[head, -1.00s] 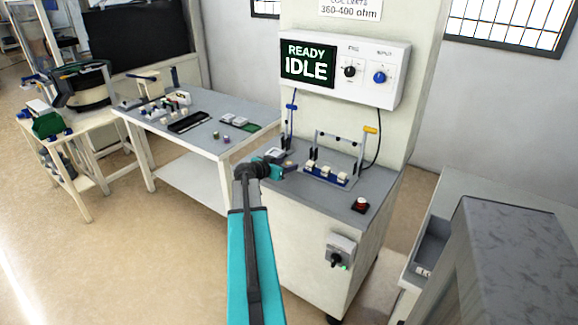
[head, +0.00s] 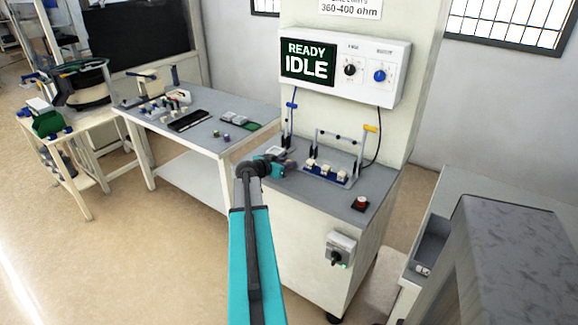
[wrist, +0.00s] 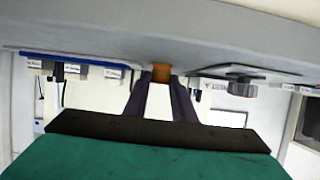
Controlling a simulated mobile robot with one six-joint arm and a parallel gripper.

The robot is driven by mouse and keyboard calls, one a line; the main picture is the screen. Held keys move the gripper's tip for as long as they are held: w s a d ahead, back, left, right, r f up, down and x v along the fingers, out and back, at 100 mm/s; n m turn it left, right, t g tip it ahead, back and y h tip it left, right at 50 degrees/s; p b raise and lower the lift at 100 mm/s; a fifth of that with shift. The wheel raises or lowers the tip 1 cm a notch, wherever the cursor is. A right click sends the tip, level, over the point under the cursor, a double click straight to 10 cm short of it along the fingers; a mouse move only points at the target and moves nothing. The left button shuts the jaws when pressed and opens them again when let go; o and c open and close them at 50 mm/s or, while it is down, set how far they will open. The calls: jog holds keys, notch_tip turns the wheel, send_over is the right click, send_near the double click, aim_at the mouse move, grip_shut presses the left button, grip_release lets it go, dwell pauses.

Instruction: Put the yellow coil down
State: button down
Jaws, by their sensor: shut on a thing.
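My gripper (head: 287,165) is at the left part of the grey-topped test cabinet (head: 335,204), beside the fixture. In the wrist view its two dark fingers (wrist: 162,98) are shut on a small orange-yellow coil (wrist: 161,73). The coil shows between the fingertips, close to a grey surface across the top of that view; I cannot tell if it touches. In the head view I cannot make the coil out clearly at the gripper.
A fixture with white blocks on a blue-edged base (head: 328,174) stands right of my gripper. A red button (head: 360,203) is near the cabinet's front. A side table (head: 200,140) at left holds a purple coil (head: 215,133), a green coil (head: 226,138) and trays. The panel (head: 307,64) reads READY IDLE.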

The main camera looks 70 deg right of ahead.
jog(key=shift+r, duration=0.1)
jog(key=shift+r+b, duration=0.45)
jog(key=shift+r, duration=1)
jog(key=shift+a+r, duration=0.2)
jog(key=shift+a, duration=0.1)
jog(key=s+a+r, duration=0.1)
jog(key=a, duration=1.1)
jog(key=shift+a+r, duration=0.35)
jog(key=shift+a, duration=0.05)
jog(key=p, duration=0.4)
jog(key=shift+a+r+p, duration=0.1)
jog(key=shift+a+p, duration=0.2)
jog(key=a+p, duration=0.1)
jog(key=p, duration=0.5)
jog(key=shift+a, duration=0.15)
jog(key=shift+s+a+p, duration=0.15)
jog(key=shift+a+p, duration=0.15)
jog(key=shift+p, duration=1)
